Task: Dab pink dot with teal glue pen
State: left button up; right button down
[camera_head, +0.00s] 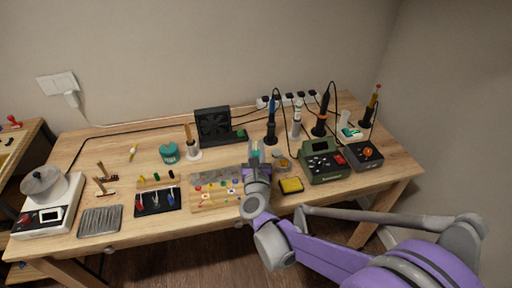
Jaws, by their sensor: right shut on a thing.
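My right gripper (256,150) reaches in from the lower right, over the back right end of the light wooden board. It is shut on a small teal thing (255,155), which looks like the teal glue pen; the fingers hide most of it. The wooden board (199,207) carries several small coloured dots and pieces. Which one is the pink dot is too small to tell, and my arm covers the board's right end. Whether the pen tip touches anything cannot be seen. My left gripper is not in view.
A yellow sponge box (291,186) and a green station (322,165) stand right of my gripper. A black fan unit (213,127) stands behind. A dark tool mat (157,201) lies left of the board. Bare tabletop (225,158) shows behind the board.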

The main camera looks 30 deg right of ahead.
notch_tip(320, 180, up, 7)
jog(key=p, duration=0.5)
jog(key=shift+f, duration=0.15)
jog(key=d+r+p, duration=0.2)
jog(key=d+p, duration=0.1)
jog(key=d, duration=0.5)
dwell(0.5)
jog(key=shift+a, duration=0.1)
dwell(0.7)
